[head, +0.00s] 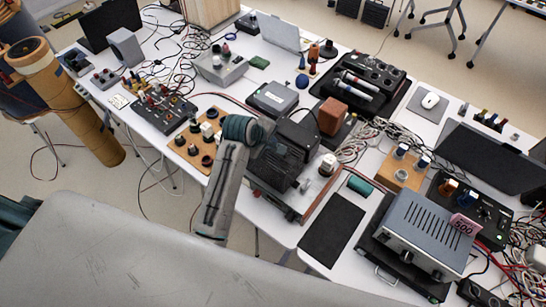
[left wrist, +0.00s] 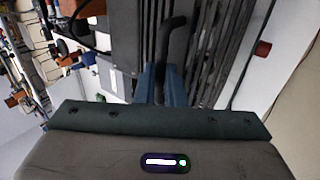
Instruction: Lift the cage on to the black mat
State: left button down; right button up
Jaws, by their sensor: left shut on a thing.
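The cage (head: 278,165) is a dark box with ribbed, slatted sides, left of the black mat (head: 333,230), over a wood-edged board. My left arm reaches it from the left. In the left wrist view, the blue fingers of my left gripper (left wrist: 160,85) are shut on the cage's dark bent handle (left wrist: 170,38), with the slats (left wrist: 205,50) behind. In the head view the fingertips are hidden. I cannot tell whether the cage is off its support. The mat lies flat and bare at the table's front edge. My right gripper is in neither view.
A grey amplifier-like unit (head: 425,235) with a pink "500" tag stands right of the mat. A teal cylinder (head: 360,185) lies behind the mat. The wood-edged board (head: 318,205) is beside it. Cables (head: 365,140) and a knob board (head: 197,140) crowd nearby.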

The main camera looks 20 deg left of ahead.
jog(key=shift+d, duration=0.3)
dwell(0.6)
